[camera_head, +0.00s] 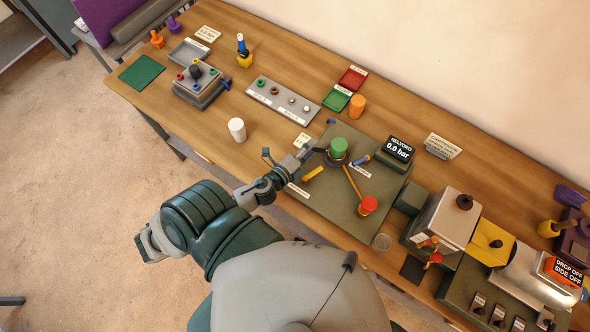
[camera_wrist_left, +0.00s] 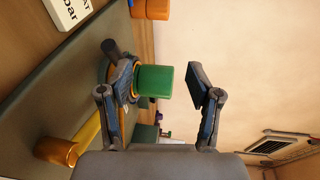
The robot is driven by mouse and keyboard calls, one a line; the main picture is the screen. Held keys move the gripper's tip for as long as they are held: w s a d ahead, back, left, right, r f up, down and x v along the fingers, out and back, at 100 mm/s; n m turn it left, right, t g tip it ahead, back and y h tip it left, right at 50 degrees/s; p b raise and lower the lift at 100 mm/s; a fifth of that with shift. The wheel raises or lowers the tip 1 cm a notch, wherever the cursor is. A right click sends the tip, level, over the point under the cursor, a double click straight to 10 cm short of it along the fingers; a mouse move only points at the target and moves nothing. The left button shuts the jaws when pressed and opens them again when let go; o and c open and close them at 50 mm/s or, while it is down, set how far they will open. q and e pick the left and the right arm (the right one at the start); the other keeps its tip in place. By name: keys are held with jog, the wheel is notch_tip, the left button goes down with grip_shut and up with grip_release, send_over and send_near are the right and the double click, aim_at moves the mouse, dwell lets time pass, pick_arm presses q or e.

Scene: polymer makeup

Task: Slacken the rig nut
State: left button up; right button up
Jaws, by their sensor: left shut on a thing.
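The rig is a dark green plate (camera_head: 318,205) on the bench. It carries an upright green cylinder (camera_head: 338,147) on a round base, joined by a thin brass pipe (camera_head: 352,182) to a red-capped fitting (camera_head: 367,205). I cannot tell for sure which part is the nut. In the left wrist view the green cylinder (camera_wrist_left: 153,80) stands between the two fingers (camera_wrist_left: 165,95), closer to the left one. My right gripper is not in view.
A display (camera_head: 399,149) reading 0.0 bar stands behind the rig.

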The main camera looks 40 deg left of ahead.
pick_arm(q)
jog(key=s, duration=0.4)
jog(key=shift+s+d+b, duration=0.25)
jog(key=shift+d+b, duration=0.1)
jog(key=shift+d, duration=0.05)
jog(key=shift+d+f, duration=0.1)
jog(key=shift+f, duration=0.1)
jog(key=shift+s+d, duration=0.15)
jog(key=shift+s, duration=0.3)
jog(key=shift+s+r+b, duration=0.1)
jog(key=shift+s+b, duration=0.4)
jog(key=shift+s, duration=0.45)
jog(key=shift+s+d+b, duration=0.1)
jog(key=shift+s+b, duration=0.3)
jog(key=shift+s, duration=0.45)
jog(key=shift+s+d+b, duration=0.2)
jog(key=shift+s+b, duration=0.3)
jog(key=shift+s, duration=0.5)
jog(key=shift+s+r, duration=0.2)
jog(key=shift+s, duration=0.15)
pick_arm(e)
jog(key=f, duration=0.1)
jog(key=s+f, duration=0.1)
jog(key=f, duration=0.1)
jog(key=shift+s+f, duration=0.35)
